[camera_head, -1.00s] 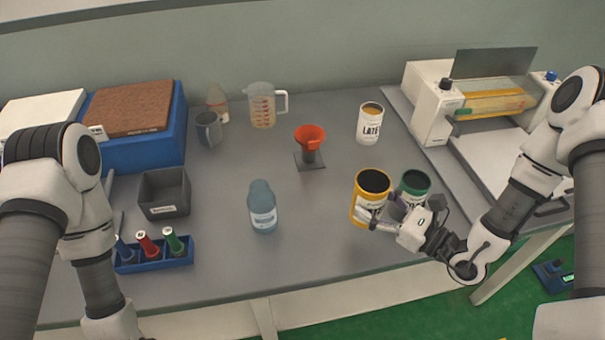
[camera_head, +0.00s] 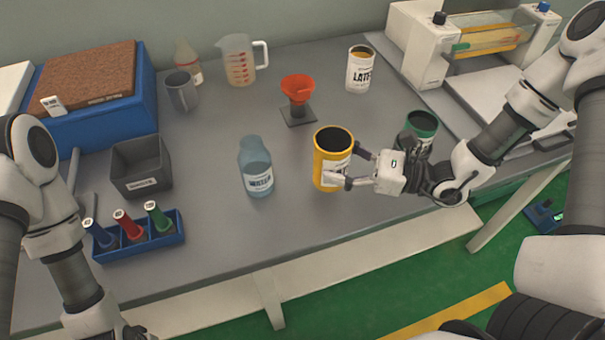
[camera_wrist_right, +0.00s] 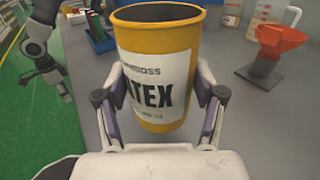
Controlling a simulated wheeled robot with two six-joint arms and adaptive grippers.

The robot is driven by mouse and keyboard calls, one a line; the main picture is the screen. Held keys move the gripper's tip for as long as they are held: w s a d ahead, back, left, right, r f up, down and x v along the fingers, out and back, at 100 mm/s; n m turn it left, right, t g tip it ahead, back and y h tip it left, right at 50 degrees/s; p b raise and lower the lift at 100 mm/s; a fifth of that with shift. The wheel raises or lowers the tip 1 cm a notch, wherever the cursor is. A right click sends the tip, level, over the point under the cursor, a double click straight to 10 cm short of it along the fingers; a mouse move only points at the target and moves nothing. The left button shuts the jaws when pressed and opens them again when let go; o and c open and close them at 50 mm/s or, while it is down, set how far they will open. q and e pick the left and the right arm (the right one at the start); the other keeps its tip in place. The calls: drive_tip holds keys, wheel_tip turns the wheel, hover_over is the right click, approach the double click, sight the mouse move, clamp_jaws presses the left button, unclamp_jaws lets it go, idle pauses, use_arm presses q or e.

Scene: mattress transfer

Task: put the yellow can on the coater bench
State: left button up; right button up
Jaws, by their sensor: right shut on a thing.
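The yellow can (camera_head: 322,174), open-topped with a white label, is upright at the front middle of the grey table. My right gripper (camera_head: 346,169) is shut on it, one finger on each side; in the right wrist view the yellow can (camera_wrist_right: 158,75) fills the space between the fingers (camera_wrist_right: 160,108). I cannot tell whether its base touches the table. The coater bench (camera_head: 458,112) is at the right, with the white coater (camera_head: 422,50) on it. My left gripper shows only partly at the lower left, and its jaws are not clear.
A green can (camera_head: 421,126) stands behind my right gripper. A white can (camera_head: 360,72), red funnel (camera_head: 297,90) and blue bottle (camera_head: 256,170) stand around the yellow can. A marker rack (camera_head: 140,240) and grey bin (camera_head: 141,168) are at the left.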

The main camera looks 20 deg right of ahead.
drive_tip(key=x, duration=0.4)
drive_tip(key=s+x, duration=0.1)
drive_tip(key=x, duration=0.2)
drive_tip(key=shift+a+f, duration=0.3)
drive_tip(key=shift+f, duration=0.05)
wheel_tip(320, 180, down, 3)
drive_tip(key=shift+w+d+f+p, duration=0.1)
drive_tip(key=shift+f+p, duration=0.15)
drive_tip(key=shift+p, duration=0.15)
drive_tip(key=shift+f+b, duration=0.15)
drive_tip(key=shift+b, duration=0.15)
drive_tip(key=o, duration=1.3)
